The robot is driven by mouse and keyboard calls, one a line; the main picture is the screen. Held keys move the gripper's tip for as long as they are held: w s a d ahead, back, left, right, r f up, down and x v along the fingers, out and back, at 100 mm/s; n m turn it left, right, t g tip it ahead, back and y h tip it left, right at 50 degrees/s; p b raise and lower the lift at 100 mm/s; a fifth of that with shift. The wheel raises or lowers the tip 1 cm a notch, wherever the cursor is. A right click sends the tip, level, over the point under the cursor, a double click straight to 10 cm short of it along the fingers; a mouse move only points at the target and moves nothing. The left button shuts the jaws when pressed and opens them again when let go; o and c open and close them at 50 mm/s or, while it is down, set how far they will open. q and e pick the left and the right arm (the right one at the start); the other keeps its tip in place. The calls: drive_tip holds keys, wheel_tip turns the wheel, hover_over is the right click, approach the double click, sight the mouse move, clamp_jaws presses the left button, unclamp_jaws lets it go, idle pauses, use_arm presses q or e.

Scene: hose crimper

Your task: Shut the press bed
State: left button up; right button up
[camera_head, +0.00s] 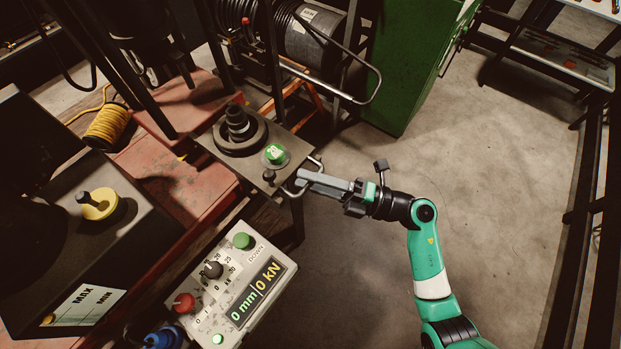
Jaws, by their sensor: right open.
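The press bed (254,166) is a dark flat plate that sticks out from the press toward the middle of the head view. A stepped black round die (238,130) and a green-topped part (275,154) sit on it. A bent metal handle (317,163) is on its right edge. My right gripper (303,181) is open with its fingers at this handle. I cannot tell whether they touch it or are around it. My left gripper is not in view.
A control box (233,279) with knobs and a display reading 0 mm and 0 kN stands below the bed. A yellow spool (107,127) is at the left. A hose reel (312,40) and green cabinet (405,60) stand behind. Bare floor (490,190) lies at the right.

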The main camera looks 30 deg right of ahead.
clamp_jaws()
idle(1.4)
